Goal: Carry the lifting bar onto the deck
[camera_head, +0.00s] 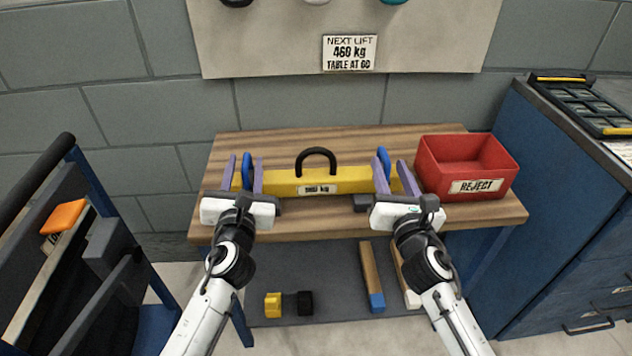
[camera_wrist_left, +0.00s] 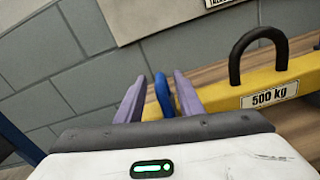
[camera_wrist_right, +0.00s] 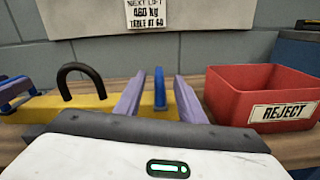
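The yellow lifting bar (camera_head: 285,183) lies along the wooden table, with a black loop handle on top and a label that reads 500 kg in the left wrist view (camera_wrist_left: 238,98). A blue upright grip stands near each end. My left gripper (camera_head: 245,172) is open, its purple fingers either side of the left blue grip (camera_wrist_left: 163,95), with gaps showing. My right gripper (camera_head: 394,175) is open, its fingers either side of the right blue grip (camera_wrist_right: 159,90), also with gaps. I cannot tell for sure which surface is the deck; a blue cart (camera_head: 155,322) stands at left.
A red REJECT bin (camera_head: 466,165) stands on the table close to my right gripper. A blue cabinet (camera_head: 545,200) is at right. A wall sign (camera_head: 349,52) reads 460 kg. Wooden bars (camera_head: 371,270) and small blocks (camera_head: 273,305) lie on a grey surface below the table.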

